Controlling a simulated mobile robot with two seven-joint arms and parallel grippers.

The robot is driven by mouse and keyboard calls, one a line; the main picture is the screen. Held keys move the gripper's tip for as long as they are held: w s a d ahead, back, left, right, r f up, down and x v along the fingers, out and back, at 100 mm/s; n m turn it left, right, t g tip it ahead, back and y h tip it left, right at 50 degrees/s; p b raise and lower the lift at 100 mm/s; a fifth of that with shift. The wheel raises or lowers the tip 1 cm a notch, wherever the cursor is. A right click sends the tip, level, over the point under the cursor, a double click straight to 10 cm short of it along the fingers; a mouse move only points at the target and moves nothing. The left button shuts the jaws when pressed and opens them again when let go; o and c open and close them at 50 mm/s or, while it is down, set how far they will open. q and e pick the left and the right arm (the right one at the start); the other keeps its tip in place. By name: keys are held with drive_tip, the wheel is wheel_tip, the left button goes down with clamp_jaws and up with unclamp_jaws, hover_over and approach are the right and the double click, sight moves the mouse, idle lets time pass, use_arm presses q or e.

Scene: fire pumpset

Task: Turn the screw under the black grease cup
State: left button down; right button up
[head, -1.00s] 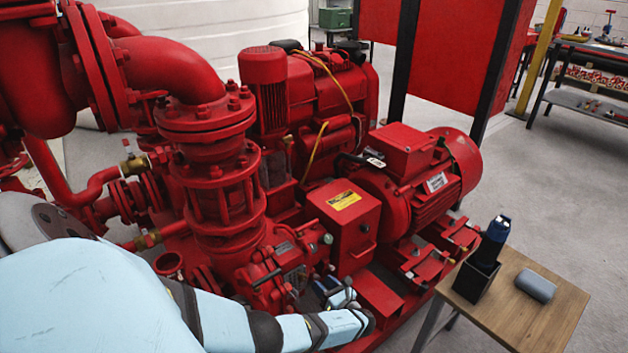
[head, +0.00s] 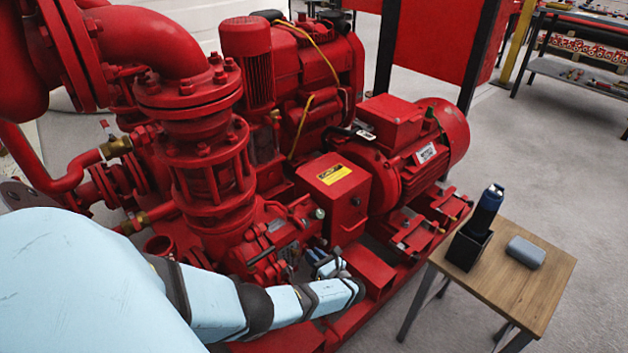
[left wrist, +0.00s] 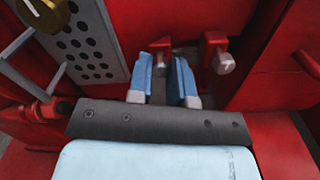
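My left gripper (head: 326,262) reaches in beside the red pump bearing housing, below the red box with the yellow label. In the left wrist view, its two blue fingers (left wrist: 162,72) stand apart. A small red fitting (left wrist: 161,46) shows at their far ends, roughly in line with the gap; I cannot tell whether they touch it. A second red fitting with a pale round tip (left wrist: 223,63) is just right of the fingers. I cannot clearly identify the black grease cup or its screw in either view. My right gripper is out of view.
The red pump casing (head: 215,190), red box (head: 335,190) and motor (head: 415,145) crowd the left arm. A perforated grey plate (left wrist: 85,42) is left of the fingers. A wooden table (head: 500,290) with a black holder (head: 467,250) and grey case (head: 525,251) stands right.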

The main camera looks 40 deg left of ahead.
use_arm(q)
drive_tip(key=shift+n, duration=0.5)
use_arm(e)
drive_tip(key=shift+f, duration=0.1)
use_arm(q)
drive_tip(key=shift+a+n+b, duration=0.1)
drive_tip(key=shift+n+b, duration=2.4)
drive_tip(key=shift+n, duration=6.7)
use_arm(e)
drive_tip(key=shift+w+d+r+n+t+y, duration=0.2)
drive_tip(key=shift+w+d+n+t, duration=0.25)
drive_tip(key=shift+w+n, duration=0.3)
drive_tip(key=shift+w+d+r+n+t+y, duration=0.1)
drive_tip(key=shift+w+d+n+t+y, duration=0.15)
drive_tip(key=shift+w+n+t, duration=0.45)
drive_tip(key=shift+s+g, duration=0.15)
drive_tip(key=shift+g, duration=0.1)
use_arm(q)
drive_tip(key=c, duration=1)
unclamp_jaws()
drive_tip(key=shift+c, duration=0.2)
